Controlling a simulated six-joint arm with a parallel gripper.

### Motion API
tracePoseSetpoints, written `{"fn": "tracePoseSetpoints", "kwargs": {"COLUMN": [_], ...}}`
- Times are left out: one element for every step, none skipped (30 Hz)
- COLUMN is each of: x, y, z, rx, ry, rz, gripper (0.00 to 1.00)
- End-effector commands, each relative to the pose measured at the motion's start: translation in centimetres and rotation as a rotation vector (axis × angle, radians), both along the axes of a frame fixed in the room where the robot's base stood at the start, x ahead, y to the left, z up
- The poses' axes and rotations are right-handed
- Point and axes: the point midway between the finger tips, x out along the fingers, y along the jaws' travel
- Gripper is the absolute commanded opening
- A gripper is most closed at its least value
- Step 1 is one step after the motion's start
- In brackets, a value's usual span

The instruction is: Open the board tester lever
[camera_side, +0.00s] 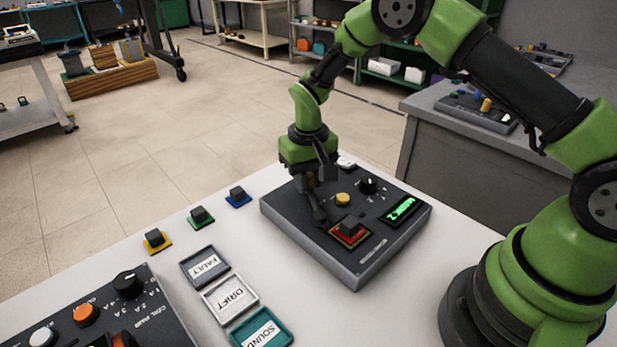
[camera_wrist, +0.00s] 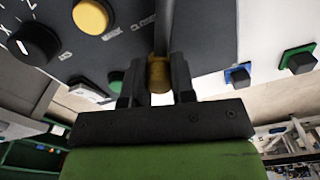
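The board tester (camera_side: 290,228) is a dark box on the white table in the side view. Its dark lever (camera_side: 319,212) runs from the box top up to my gripper (camera_side: 317,182). In the wrist view the grey lever rod (camera_wrist: 164,25) ends in a brass-coloured grip (camera_wrist: 159,75), which sits between the fingers of my gripper (camera_wrist: 158,85). Both fingers appear to touch it. The word CLOSE is printed on the panel beside the rod. A red board with a black block (camera_side: 350,228) lies on the tester near the lever base. My gripper hides the lever's upper end in the side view.
The tester also has a yellow button (camera_side: 343,199), a black knob (camera_side: 368,186) and a lit green display (camera_side: 402,209). Yellow (camera_side: 156,240), green (camera_side: 201,216) and blue (camera_side: 238,197) pieces stand left. Labelled trays FAULT (camera_side: 190,277), DRIFT and SOUND and a second device lie nearer.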

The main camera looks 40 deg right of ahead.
Motion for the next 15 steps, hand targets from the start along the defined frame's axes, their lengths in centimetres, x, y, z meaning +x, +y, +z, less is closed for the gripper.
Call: {"fn": "tracePoseSetpoints", "kwargs": {"x": [0.00,0.00,-0.01,-0.01,0.00,0.00,0.01,0.02,0.05,0.08,0.10,0.16,0.22,0.27,0.35], "y": [-0.01,-0.01,-0.02,-0.02,-0.01,0.00,0.02,0.05,0.09,0.13,0.19,0.29,0.38,0.48,0.64], "z": [0.02,0.02,0.02,0.03,0.03,0.03,0.03,0.03,0.03,0.03,0.03,0.03,0.03,0.04,0.04], "rx": [0.000,-0.001,-0.001,-0.001,-0.001,-0.001,-0.001,-0.001,-0.001,-0.001,-0.002,-0.002,-0.002,-0.002,-0.002], "ry": [0.000,0.000,0.000,0.000,0.000,0.000,0.000,0.000,0.000,0.000,0.000,0.000,0.000,-0.001,-0.001], "rz": [0.001,0.001,0.001,0.002,0.003,0.005,0.007,0.011,0.018,0.025,0.033,0.046,0.058,0.073,0.093], "gripper": [0.00,0.00,0.00,0.00,0.00,0.00,0.00,0.00,0.00,0.00,0.00,0.00,0.00,0.00,0.00]}}
